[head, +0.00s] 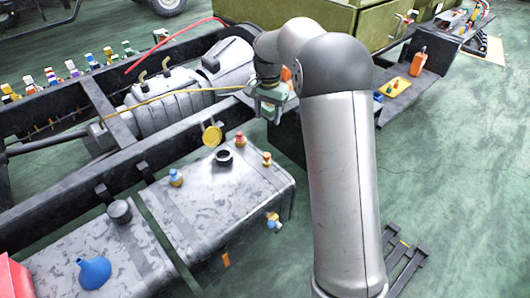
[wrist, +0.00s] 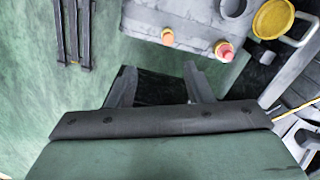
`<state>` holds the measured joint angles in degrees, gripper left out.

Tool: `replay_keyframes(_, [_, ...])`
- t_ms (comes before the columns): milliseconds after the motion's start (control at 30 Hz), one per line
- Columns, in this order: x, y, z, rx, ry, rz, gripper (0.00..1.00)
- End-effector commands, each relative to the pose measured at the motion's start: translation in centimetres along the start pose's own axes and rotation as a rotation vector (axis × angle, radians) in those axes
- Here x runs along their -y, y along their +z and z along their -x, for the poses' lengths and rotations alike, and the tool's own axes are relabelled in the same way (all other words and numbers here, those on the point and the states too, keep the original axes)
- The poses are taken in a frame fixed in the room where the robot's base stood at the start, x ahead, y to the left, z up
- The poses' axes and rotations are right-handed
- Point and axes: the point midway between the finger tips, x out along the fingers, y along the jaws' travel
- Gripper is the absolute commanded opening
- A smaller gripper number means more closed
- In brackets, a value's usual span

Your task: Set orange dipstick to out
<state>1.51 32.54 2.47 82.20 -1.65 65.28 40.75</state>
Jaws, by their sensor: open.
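An orange-topped knob with a yellow collar (head: 267,158) stands on the grey tank's right end; I take it for the orange dipstick. It also shows in the wrist view (wrist: 167,37), low on its collar, its shaft not visible. A red-topped knob (head: 240,138) stands near it, also in the wrist view (wrist: 223,50).
The grey tank (head: 215,215) also bears a blue-topped knob (head: 176,177), a black filler neck (head: 224,157) and an open yellow cap (head: 212,134). Dark frame rails (head: 130,167) run behind it. A blue funnel (head: 94,272) is at lower left.

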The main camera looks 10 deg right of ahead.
Motion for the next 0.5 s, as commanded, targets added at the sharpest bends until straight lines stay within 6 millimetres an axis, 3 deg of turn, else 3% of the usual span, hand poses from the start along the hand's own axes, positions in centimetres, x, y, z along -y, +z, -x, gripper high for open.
replay_keyframes(33, [0.7, -1.1, -1.3, 0.003, 0.001, -0.03, 0.46])
replay_keyframes(167, [1.7, -2.6, -2.5, 0.002, -0.001, -0.078, 0.46])
replay_keyframes(367, [1.8, -2.8, -4.2, 0.005, 0.0, -0.088, 0.46])
replay_keyframes(500, [1.8, -2.7, -6.9, 0.006, 0.001, -0.087, 0.46])
